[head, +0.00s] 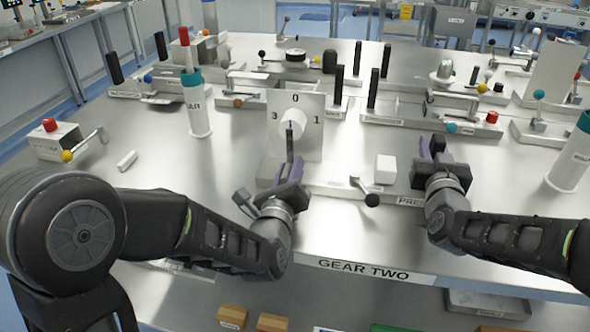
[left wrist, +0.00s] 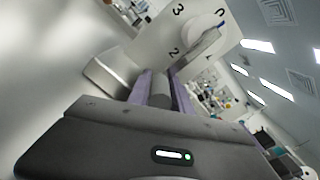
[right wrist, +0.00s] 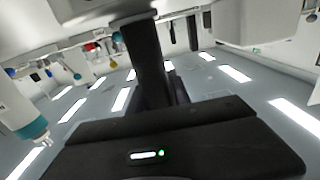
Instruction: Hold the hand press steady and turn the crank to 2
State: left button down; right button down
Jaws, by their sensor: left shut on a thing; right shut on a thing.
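A light upright dial plate (head: 312,143) shows 0, 3 and 1 in the head view; a 2 shows on it in the left wrist view. The crank (head: 290,140) has a pale hub and an arm hanging downward; the arm (left wrist: 202,48) passes close beside the 2. My left gripper (head: 285,172), with purple fingers, is shut on the crank's grey handle (left wrist: 160,92) below the hub. The hand press, with its partly hidden label (head: 411,201), sits right of the dial. My right gripper (head: 432,152) is shut on its black post (right wrist: 145,55).
A white block (head: 385,169) and a black-knobbed lever (head: 371,200) stand between my grippers. A white cylinder (head: 195,108) stands behind left, another (head: 573,158) at the right. Several levers and posts fill the table's back. The front strip with the GEAR TWO label (head: 362,270) is clear.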

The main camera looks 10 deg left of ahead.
pick_arm(q)
jog(key=shift+w+a+r+y, duration=0.1)
jog(key=shift+a+r+y, duration=0.2)
jog(key=shift+a, duration=0.25)
jog(key=c, duration=1.3)
grip_release()
jog(key=shift+f, duration=0.1)
jog(key=shift+o, duration=0.2)
jog(key=shift+d, duration=0.15)
jog(key=shift+d+f, duration=0.1)
jog(key=shift+d, duration=0.05)
